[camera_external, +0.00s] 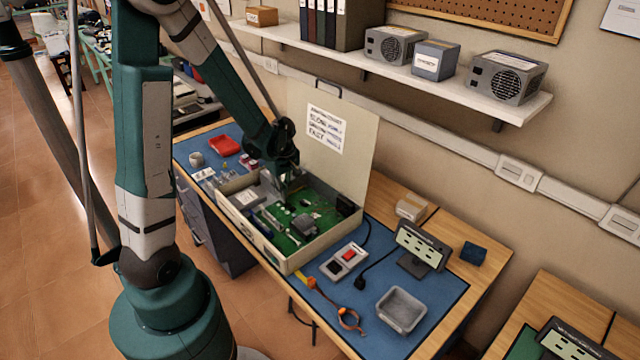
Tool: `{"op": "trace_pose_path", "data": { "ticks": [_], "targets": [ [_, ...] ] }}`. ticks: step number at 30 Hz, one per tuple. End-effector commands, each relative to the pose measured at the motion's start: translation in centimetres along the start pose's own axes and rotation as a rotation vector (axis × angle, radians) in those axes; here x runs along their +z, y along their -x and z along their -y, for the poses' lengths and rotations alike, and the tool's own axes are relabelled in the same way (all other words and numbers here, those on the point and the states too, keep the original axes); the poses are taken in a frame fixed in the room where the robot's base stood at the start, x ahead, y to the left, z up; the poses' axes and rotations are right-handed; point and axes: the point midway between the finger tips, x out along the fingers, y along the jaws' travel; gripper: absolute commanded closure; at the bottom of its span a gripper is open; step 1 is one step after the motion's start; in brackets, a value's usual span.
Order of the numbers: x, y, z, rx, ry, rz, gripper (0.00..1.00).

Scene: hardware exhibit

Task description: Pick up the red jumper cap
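I cannot make out the red jumper cap for certain. The open pale case (285,262) holds a green circuit board (284,243) with grey and black parts on it. My gripper (286,196) points down over the back left part of the board, inside the case. Its fingertips are small and dark here, so I cannot tell whether they are open or shut, touch the board or hold anything. The arm and gripper hide part of the board. A small red piece (349,256) sits in a pale two-part holder (343,263) right of the case, beside a black piece.
The case's lid (352,150) stands upright behind the board. A red tray (225,146) and grey cup (197,159) are at the left. A tilted display (422,245), an empty grey tray (402,310) and an orange strap (350,319) lie right. The blue mat (452,292) has free room.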

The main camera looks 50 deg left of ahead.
Motion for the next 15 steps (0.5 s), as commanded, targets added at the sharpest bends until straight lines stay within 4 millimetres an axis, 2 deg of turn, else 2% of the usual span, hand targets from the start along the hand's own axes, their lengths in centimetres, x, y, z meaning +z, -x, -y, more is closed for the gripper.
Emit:
{"op": "trace_pose_path", "data": {
  "ticks": [15],
  "targets": [
    [-0.7,5.8,0.1,0.0,0.0,0.0,0.96]
  ]
}}
